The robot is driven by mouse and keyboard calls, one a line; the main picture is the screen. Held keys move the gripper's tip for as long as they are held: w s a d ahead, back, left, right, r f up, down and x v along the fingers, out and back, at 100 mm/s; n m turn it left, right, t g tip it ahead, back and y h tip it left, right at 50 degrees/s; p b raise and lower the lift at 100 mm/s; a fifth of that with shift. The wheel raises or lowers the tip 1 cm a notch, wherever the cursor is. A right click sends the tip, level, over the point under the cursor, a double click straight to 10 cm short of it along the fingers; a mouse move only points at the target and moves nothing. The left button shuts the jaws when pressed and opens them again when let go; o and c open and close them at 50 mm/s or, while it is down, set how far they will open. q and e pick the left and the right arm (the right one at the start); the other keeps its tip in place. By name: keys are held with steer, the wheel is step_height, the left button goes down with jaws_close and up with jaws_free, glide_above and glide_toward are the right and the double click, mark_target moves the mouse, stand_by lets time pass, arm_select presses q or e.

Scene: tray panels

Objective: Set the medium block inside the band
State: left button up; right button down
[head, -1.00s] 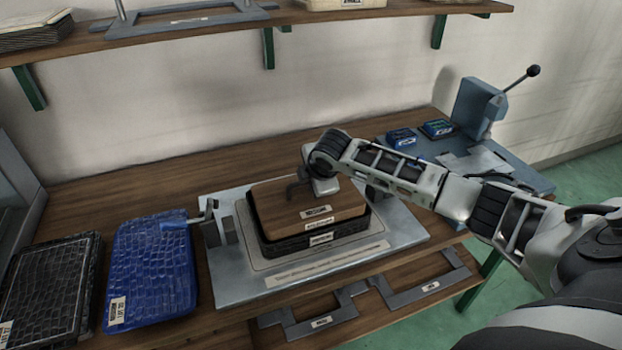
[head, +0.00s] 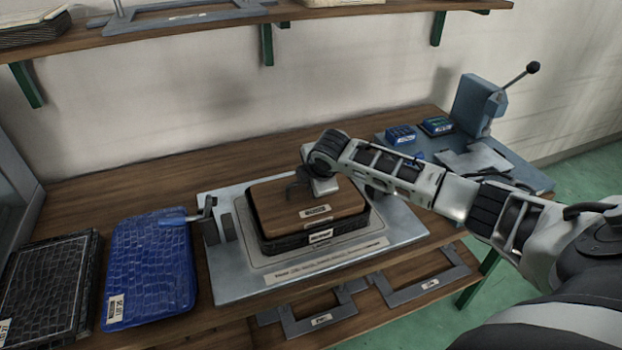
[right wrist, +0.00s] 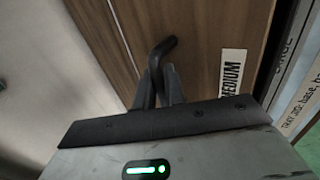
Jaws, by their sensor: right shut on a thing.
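The medium block (head: 305,200) is a brown wood-grain slab with a MEDIUM label; in the right wrist view its grained top (right wrist: 205,25) fills the middle. It lies level within the outline of the black textured band (head: 343,233), its top just above the band's rim. How deep it sits is hard to tell. The band rests on the grey metal base plate (head: 235,286). My right gripper (head: 308,186) is shut on the block's dark bent handle (right wrist: 160,52); its fingers also show in the right wrist view (right wrist: 165,84). My left gripper is not in view.
A blue textured panel (head: 150,265) and a black panel (head: 45,290) lie at the left. A lever clamp (head: 207,220) stands at the plate's left edge. Grey frames (head: 430,283) lie in front, lower down. A blue press (head: 480,105) stands at the back right.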

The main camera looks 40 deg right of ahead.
steer(key=shift+f+b, duration=0.3)
steer(key=shift+f, duration=0.25)
steer(key=shift+f, duration=0.55)
stand_by(0.6)
